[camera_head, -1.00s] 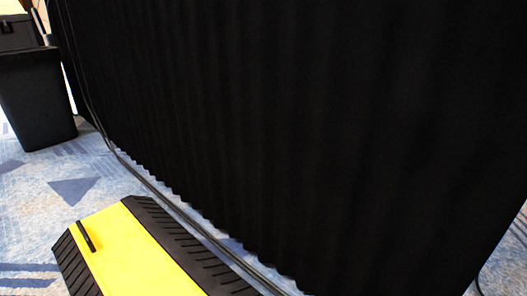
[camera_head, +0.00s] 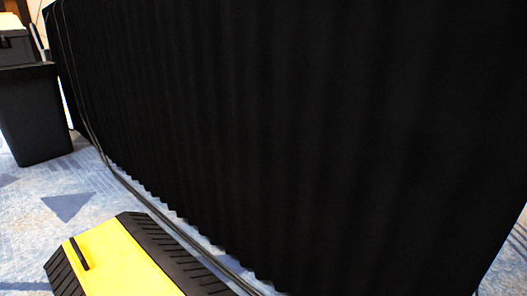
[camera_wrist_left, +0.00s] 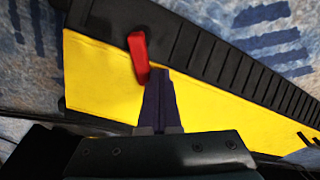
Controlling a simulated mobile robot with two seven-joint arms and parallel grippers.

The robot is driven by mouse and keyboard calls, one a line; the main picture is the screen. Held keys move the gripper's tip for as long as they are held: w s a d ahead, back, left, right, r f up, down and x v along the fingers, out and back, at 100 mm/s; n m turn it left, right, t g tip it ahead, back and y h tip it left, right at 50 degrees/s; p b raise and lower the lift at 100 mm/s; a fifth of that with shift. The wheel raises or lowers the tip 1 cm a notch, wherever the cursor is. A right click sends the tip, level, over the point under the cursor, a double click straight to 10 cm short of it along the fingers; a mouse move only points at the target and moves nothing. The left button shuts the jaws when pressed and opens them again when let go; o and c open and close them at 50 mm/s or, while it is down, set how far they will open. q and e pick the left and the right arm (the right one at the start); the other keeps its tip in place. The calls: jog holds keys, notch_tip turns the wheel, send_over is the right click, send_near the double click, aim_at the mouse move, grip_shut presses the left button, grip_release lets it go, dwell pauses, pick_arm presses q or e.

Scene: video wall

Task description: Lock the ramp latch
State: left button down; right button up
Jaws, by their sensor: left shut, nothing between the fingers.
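The yellow-and-black ramp (camera_head: 125,262) lies on the carpet at the lower left of the head view, and it fills much of the left wrist view (camera_wrist_left: 95,75). A red latch lever (camera_wrist_left: 138,57) stands out at the border between its yellow top and black ribbed edge. My left gripper (camera_wrist_left: 158,76) is shut and empty, with its fingertips over the yellow top close to the right of the lever's lower end. I cannot tell whether they touch it. The red lever does not show in the head view. My right gripper is not in view.
A tall black pleated curtain (camera_head: 290,120) fills the middle and right. Dark cables (camera_head: 150,203) run along its foot, beside the ramp. A black bin (camera_head: 35,115) stands at the far left. A dark bar (camera_head: 79,254) lies on the ramp's yellow top. Patterned blue carpet (camera_head: 105,195) is open between bin and ramp.

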pick_arm(q)
jog(key=shift+w+d, duration=0.1)
jog(key=shift+d, duration=0.8)
notch_tip(320, 180, up, 7)
jog(key=p, duration=0.8)
jog(key=shift+r, duration=0.1)
